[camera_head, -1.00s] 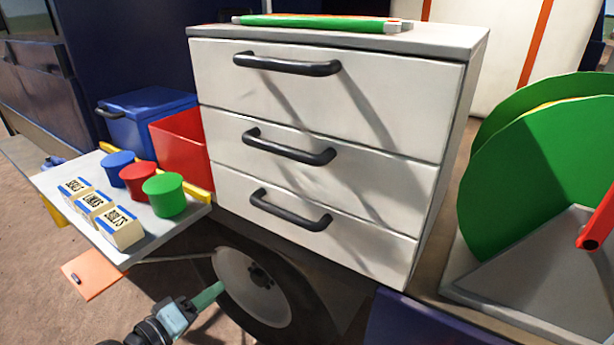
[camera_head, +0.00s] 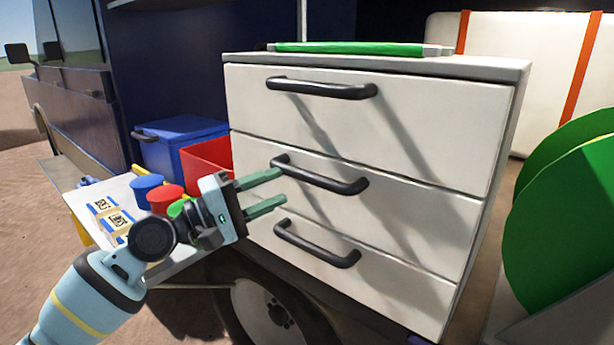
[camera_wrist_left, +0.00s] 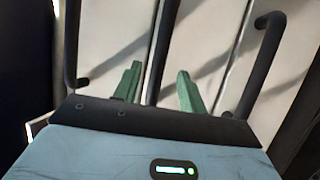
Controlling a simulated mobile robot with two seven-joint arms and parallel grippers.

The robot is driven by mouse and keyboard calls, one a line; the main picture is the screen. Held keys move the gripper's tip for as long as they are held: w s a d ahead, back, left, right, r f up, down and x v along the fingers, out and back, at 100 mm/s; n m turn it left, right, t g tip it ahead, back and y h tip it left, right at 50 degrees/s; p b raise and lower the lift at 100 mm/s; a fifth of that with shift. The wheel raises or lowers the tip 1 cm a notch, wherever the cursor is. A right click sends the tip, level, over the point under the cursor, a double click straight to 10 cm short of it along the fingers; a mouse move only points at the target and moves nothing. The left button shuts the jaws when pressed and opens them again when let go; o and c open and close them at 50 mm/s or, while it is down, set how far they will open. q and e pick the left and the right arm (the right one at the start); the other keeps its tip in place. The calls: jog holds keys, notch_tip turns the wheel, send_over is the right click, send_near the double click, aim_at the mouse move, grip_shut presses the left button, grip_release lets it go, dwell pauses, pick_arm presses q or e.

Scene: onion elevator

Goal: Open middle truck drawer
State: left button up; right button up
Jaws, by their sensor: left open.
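A white cabinet with three drawers stands in the middle of the head view. Its middle drawer (camera_head: 420,205) is flush with the others, and its dark bar handle (camera_head: 330,180) runs slanting across the front. My left gripper (camera_head: 284,187) is open, its green fingers pointing right, at the left end of this handle. In the left wrist view, one handle (camera_wrist_left: 164,40) shows between my two open fingers (camera_wrist_left: 158,70). Depth is unclear; I cannot tell whether the fingers reach around the bar or touch it. My right gripper is not in view.
The top handle (camera_head: 322,89) and bottom handle (camera_head: 315,243) are close above and below. A side shelf (camera_head: 80,200) with several coloured cups and labelled blocks lies behind my left wrist. A red bin (camera_head: 208,158) and blue box (camera_head: 175,145) stand left; a green reel (camera_head: 565,210) stands right.

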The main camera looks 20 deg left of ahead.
aim_at(299, 178)
pick_arm(q)
jog(key=p+x, duration=0.1)
jog(key=x, duration=0.6)
jog(key=shift+w, duration=0.1)
grip_shut()
